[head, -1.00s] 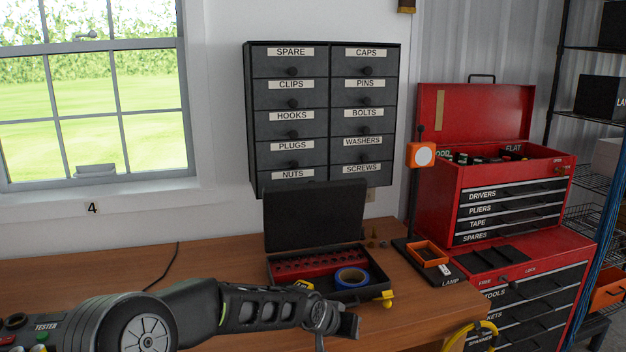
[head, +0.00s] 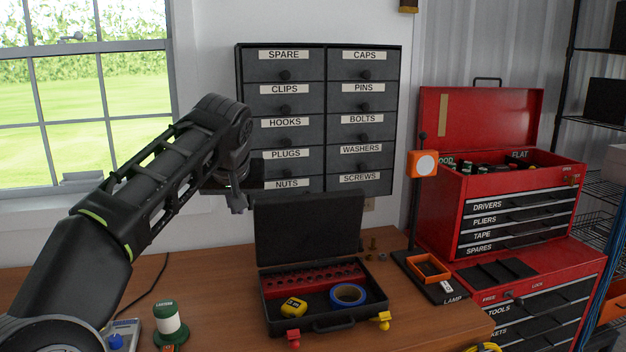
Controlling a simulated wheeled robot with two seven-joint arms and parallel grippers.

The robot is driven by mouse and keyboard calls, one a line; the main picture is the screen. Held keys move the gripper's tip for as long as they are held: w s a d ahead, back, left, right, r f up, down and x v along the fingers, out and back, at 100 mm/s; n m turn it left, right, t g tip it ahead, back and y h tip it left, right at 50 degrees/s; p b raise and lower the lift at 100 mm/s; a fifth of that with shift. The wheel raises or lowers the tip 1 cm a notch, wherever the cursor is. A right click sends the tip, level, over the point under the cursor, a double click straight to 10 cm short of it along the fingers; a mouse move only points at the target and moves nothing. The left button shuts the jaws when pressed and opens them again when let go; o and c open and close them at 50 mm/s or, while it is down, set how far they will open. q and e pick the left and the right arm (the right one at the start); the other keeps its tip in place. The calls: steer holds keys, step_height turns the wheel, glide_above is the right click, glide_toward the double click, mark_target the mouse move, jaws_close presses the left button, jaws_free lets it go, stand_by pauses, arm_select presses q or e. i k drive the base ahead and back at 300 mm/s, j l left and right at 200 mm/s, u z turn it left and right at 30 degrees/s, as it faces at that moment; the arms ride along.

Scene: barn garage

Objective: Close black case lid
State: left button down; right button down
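The black case (head: 316,326) stands on the wooden workbench with its lid (head: 308,228) raised upright at the back. Inside are a red socket holder (head: 312,280), a blue tape roll (head: 348,295) and a yellow tape measure (head: 293,307). My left gripper (head: 237,203) points down near the lid's upper left corner, in front of the drawer cabinet. Its fingers are small and dark, so I cannot tell whether it is open. My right gripper is out of view.
A wall cabinet of labelled drawers (head: 320,120) hangs behind the lid. A lamp (head: 423,164) and a red tool chest (head: 515,205) stand to the right. A green and white lantern (head: 169,324) is at the front left.

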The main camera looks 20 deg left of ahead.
mark_target(305, 226)
steer(key=i, duration=1.25)
